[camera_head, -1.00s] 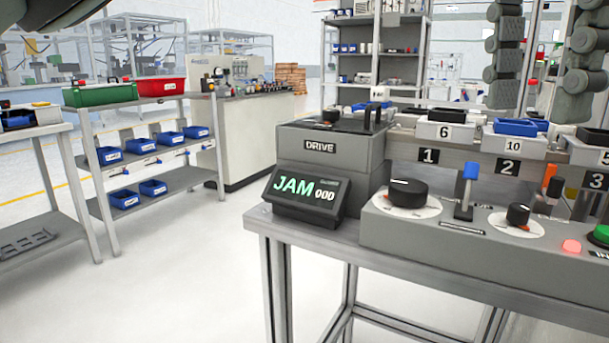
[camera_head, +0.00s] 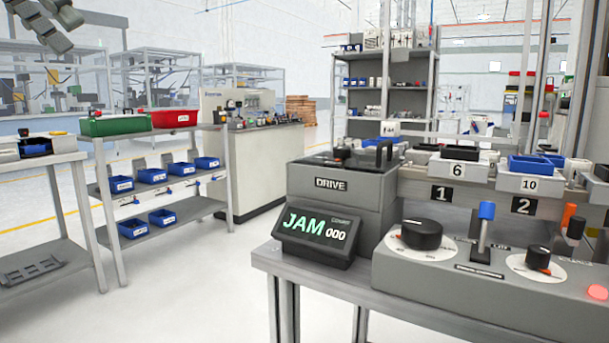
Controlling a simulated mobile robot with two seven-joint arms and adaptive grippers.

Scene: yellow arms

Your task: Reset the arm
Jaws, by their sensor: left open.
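My left gripper (camera_head: 58,28) is at the top left corner, dark grey, cut off by the frame edge, open with nothing seen between its fingers. It is high up and far from the workbench. My right gripper is not in view. The workbench at right carries a DRIVE box (camera_head: 345,183) and a black display (camera_head: 317,228) reading JAM 000 in front of it. The grey control panel (camera_head: 455,280) has a black dial (camera_head: 421,234), a blue-topped lever (camera_head: 485,225), a smaller black knob (camera_head: 537,257) and a red lamp (camera_head: 597,292), partly cut off.
Numbered bins (camera_head: 458,168) line a rail behind the panel. A shelf rack at left holds a green bin (camera_head: 115,124), a red bin (camera_head: 173,118) and several blue bins (camera_head: 151,176). Another table (camera_head: 38,160) stands at far left. Clear floor (camera_head: 200,290) lies between racks and workbench.

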